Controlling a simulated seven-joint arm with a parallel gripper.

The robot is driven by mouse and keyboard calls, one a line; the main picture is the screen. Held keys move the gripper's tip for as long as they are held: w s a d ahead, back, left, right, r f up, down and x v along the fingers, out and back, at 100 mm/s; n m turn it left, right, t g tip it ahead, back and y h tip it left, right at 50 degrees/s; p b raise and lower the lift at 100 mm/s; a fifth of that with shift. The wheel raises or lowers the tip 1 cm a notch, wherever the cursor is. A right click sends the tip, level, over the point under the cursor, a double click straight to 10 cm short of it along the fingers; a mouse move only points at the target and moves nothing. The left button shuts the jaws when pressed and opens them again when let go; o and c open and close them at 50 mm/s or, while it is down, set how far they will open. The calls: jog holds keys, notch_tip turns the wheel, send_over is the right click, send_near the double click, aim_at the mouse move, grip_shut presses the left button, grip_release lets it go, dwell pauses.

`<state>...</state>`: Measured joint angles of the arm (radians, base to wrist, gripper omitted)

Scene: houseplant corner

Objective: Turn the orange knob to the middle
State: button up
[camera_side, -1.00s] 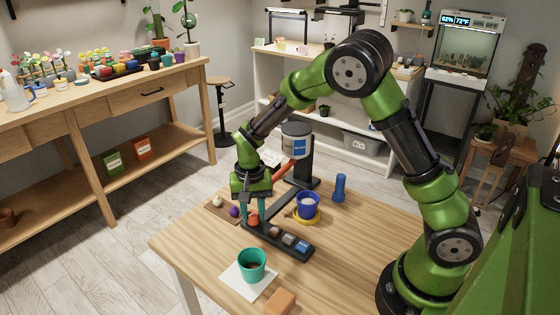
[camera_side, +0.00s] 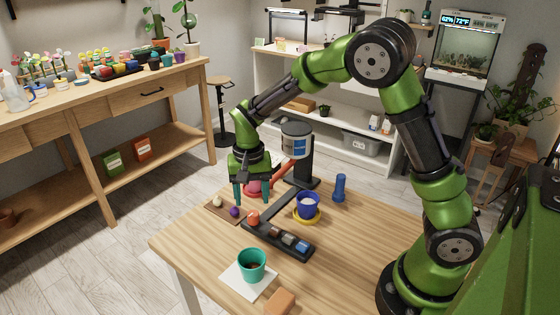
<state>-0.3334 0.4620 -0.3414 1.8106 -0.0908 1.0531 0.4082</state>
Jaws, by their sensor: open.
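The orange knob (camera_side: 253,218) sits at the upper-left end of a long black panel (camera_side: 266,233) on the wooden table. Several other controls, grey, brown and blue, run along the same panel. Which way the orange knob is turned is too small to tell. My gripper (camera_side: 253,194) is open, its teal fingers pointing down, above and behind the orange knob and apart from it. A reddish round part (camera_side: 252,187) shows between the fingers; I cannot tell how near it is to them.
A black stand with a white-and-blue canister (camera_side: 297,142) and a red arm rises behind the panel. A blue pot (camera_side: 307,205), blue bottle (camera_side: 340,187), teal pot (camera_side: 252,264), orange block (camera_side: 281,301) and wooden tray with a purple ball (camera_side: 234,212) surround it. The table's front right is clear.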

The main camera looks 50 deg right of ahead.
aim_at(253, 213)
notch_tip(253, 213, up, 12)
dwell(0.3)
jog(key=s+r+n+t+y, duration=0.1)
jog(key=s+r+n+t, duration=0.1)
jog(key=s, duration=0.7)
jog(key=s+r+n+t+y, duration=0.1)
jog(key=s+r+n+t, duration=0.1)
jog(key=s+t, duration=0.3)
jog(key=shift+s+a+r+n, duration=0.15)
jog(key=shift+s+a+n, duration=0.35)
jog(key=shift+s, duration=1.5)
